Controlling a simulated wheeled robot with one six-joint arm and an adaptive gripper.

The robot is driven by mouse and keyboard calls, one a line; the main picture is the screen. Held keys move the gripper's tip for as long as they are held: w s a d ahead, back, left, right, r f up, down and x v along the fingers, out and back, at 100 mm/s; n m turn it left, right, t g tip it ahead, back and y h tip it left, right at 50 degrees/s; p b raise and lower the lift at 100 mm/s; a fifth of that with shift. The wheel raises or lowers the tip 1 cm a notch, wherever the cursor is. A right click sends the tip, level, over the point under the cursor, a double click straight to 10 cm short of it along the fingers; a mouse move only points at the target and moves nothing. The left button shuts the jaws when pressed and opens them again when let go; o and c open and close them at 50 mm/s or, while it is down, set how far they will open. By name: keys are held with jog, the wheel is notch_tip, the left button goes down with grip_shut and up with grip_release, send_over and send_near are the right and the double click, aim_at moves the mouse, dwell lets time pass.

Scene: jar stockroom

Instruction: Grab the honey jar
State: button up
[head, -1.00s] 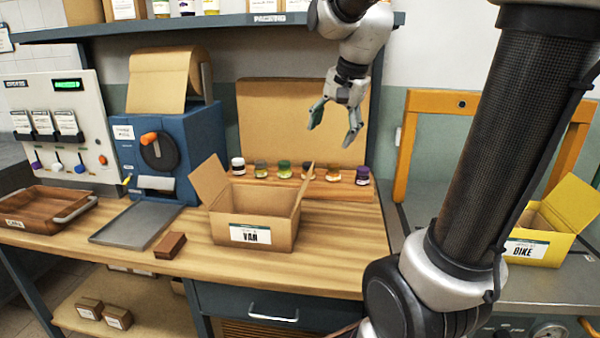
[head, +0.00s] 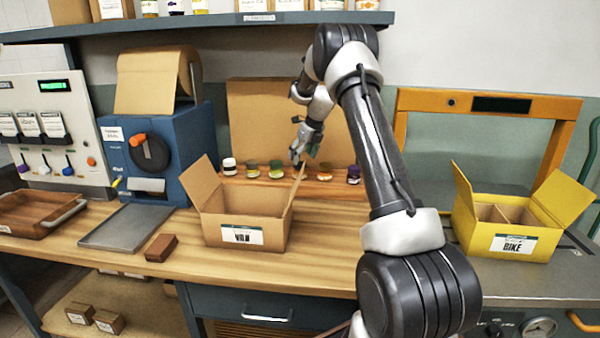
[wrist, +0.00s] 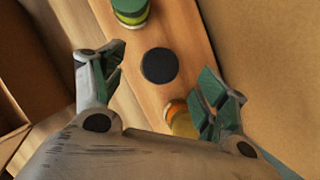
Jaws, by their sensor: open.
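Small jars stand in a row on a low wooden ledge behind the VAN carton. My open gripper (head: 304,154) is over this row in the head view. In the wrist view, my gripper (wrist: 161,78) points down with a black-lidded jar (wrist: 160,66) between its fingertips, apart from both. Only that jar's lid shows. A jar with an orange lid (wrist: 181,119) is partly hidden by the right finger. It shows in the head view as an amber jar (head: 325,171). A green jar (wrist: 130,10) is at the top. No label is readable, so I cannot tell which jar holds honey.
The open VAN carton (head: 215,231) stands in front of the jars, its right flap close to my gripper. A cardboard panel (head: 245,120) stands behind them. The yellow BIKE box (head: 475,240) is at right. A grey tray (head: 128,226) and brown block (head: 161,248) lie left.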

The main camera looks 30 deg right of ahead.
aim_at(301, 163)
jog(key=x, duration=0.6)
jog(key=shift+s+d+f, duration=0.25)
jog(key=c, duration=1.2)
